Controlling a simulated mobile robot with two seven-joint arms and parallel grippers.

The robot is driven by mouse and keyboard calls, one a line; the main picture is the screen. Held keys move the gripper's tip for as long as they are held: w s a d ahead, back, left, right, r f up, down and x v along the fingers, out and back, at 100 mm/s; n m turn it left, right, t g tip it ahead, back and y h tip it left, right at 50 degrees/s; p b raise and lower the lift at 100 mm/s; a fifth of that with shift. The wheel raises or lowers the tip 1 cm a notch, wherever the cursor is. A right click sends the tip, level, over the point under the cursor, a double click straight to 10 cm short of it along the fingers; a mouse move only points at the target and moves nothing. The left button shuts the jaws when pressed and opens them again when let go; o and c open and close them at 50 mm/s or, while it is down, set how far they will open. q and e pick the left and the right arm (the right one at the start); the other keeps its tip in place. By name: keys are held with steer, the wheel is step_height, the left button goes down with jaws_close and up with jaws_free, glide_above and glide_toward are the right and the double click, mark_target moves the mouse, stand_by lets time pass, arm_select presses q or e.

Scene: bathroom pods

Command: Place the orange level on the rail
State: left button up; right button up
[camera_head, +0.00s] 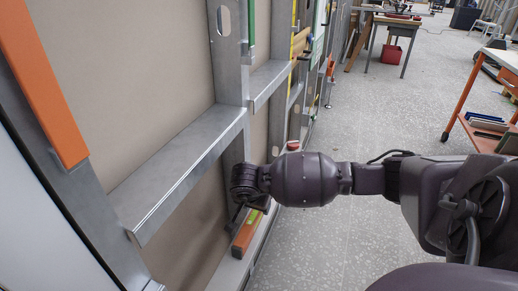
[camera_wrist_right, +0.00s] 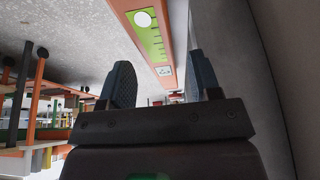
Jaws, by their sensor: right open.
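An orange level (camera_head: 243,236) with a green face lies low along the bottom metal rail (camera_head: 232,272) of the wall frame. In the right wrist view the orange level (camera_wrist_right: 158,72) shows its green panel and white round mark. My right gripper (camera_wrist_right: 165,82) is open, and the level appears between its two dark fingers in that view; I cannot tell how deep it sits or whether they touch. In the head view my right gripper (camera_head: 243,206) is just above the level, partly hidden by its wrist. My left gripper is not in view.
A horizontal metal rail (camera_head: 185,165) crosses the frame higher up. A long orange bar (camera_head: 42,85) is against the left stud. Green and yellow pieces stand along farther studs. An orange-framed cart (camera_head: 461,105) stands at right. The speckled floor (camera_head: 330,235) beside the wall is clear.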

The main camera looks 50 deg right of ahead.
steer(key=p+v, duration=0.2)
steer(key=v, duration=0.8)
steer(key=s+a+f+m+g+y, duration=0.1)
steer(key=s+a+f+m+y, duration=0.1)
steer(key=s+a+f+y, duration=0.45)
steer(key=s+a+f+m+g+y, duration=0.1)
steer(key=s+a+m+g+y, duration=0.2)
steer(key=a, duration=0.6)
steer(key=s+a+r+m+t+y, duration=0.5)
steer(key=s+a+m+y, duration=0.2)
steer(key=a+m+y, duration=0.25)
steer(key=s+d+m+t+h, duration=0.1)
steer(key=d+m+t+h, duration=0.4)
steer(key=m, duration=0.9)
steer(key=d+m+t+h, duration=0.35)
steer(key=m+t, duration=0.45)
steer(key=m, duration=0.5)
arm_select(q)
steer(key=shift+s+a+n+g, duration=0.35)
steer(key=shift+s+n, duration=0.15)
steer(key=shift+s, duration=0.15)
arm_select(e)
steer(key=s+d+f+m+g+h, duration=0.6)
steer(key=s+f+m, duration=0.3)
steer(key=s+m, duration=0.3)
steer(key=d+m, duration=0.1)
steer(key=m, duration=0.2)
steer(key=shift+s+f, duration=0.25)
steer(key=shift+f, duration=0.1)
steer(key=shift+r, duration=0.1)
